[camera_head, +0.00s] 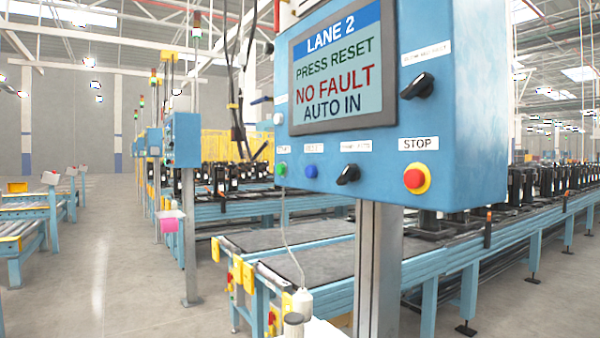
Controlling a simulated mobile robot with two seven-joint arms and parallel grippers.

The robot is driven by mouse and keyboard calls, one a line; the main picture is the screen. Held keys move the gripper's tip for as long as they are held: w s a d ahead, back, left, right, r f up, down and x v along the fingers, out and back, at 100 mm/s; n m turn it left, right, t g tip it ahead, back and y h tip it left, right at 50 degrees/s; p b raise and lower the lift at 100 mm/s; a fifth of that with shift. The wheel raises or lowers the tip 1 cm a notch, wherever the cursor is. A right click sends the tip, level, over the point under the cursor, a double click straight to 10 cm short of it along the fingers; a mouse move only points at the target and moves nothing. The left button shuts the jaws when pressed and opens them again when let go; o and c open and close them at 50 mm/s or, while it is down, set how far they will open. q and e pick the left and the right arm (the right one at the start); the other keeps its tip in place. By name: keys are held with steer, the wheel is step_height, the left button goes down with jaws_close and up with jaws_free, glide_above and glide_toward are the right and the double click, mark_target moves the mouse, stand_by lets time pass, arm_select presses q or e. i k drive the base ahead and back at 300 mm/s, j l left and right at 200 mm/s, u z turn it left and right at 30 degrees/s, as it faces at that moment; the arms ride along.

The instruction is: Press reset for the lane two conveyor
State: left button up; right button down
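A blue control panel (470,110) on a grey post (377,270) stands close in front of me. Its screen (338,75) reads "LANE 2, PRESS RESET, NO FAULT, AUTO IN". Along the lower front are a green button (282,169), a blue button (311,171), a black selector knob (348,174) and a red stop button (414,180) on a yellow ring. The small labels over the green and blue buttons are too blurred to read surely. Another black knob (417,86) sits at the upper right.
Conveyors (310,255) with blue frames run behind the panel, carrying several dark units (510,185). A cable (290,235) hangs below the panel. A second blue panel (182,140) stands farther left. The concrete floor (110,270) at left is open.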

mark_target(310, 170)
steer(key=i+j+z, duration=0.1)
steer(key=j, duration=0.25)
steer(key=i+j, duration=0.3)
steer(key=i+j+z, duration=0.15)
steer(key=j, duration=0.25)
steer(key=i+j, duration=0.2)
steer(key=j, duration=0.15)
steer(key=z, duration=0.05)
